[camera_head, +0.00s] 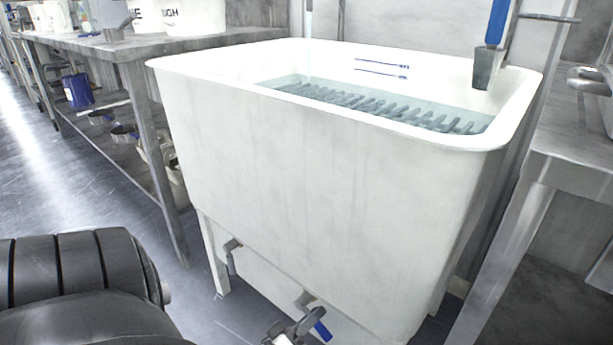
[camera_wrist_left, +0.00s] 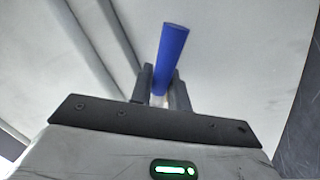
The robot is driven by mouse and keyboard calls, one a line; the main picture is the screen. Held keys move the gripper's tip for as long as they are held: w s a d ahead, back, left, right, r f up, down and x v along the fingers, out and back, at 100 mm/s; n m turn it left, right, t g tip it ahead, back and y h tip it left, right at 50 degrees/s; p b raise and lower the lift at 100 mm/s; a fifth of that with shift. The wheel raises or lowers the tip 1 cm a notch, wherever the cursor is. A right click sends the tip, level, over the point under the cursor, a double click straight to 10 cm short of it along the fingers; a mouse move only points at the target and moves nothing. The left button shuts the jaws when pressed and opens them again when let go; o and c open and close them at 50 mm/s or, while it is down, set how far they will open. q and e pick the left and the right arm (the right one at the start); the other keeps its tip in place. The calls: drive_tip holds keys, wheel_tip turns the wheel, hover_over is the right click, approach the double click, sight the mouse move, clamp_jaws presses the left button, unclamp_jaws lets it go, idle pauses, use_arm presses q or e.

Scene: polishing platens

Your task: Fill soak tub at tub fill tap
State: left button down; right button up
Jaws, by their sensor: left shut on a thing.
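The white soak tub (camera_head: 330,165) stands in the middle of the head view. Water (camera_head: 290,82) lies in it over a dark ribbed grate, its surface below two blue lines (camera_head: 380,67) on the back inner wall. A thin stream (camera_head: 308,45) falls into the tub from above; its outlet is out of frame. My left gripper (camera_head: 295,328) is low at the tub's front, at the bottom edge of the head view. It is shut on a blue valve handle (camera_head: 322,330), which also shows between the fingers in the left wrist view (camera_wrist_left: 171,50). My right gripper is not in view.
A blue-handled tool or fitting (camera_head: 497,22) is at the tub's back right corner. A metal bench (camera_head: 150,45) with white buckets stands left, with a blue can (camera_head: 77,90) below. Another metal bench (camera_head: 580,150) is close on the right. Floor is clear at left.

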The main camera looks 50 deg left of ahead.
use_arm(q)
drive_tip(key=shift+n, duration=0.3)
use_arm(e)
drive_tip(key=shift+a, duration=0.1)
use_arm(q)
drive_tip(key=c, duration=1.4)
unclamp_jaws()
drive_tip(key=shift+s, duration=0.1)
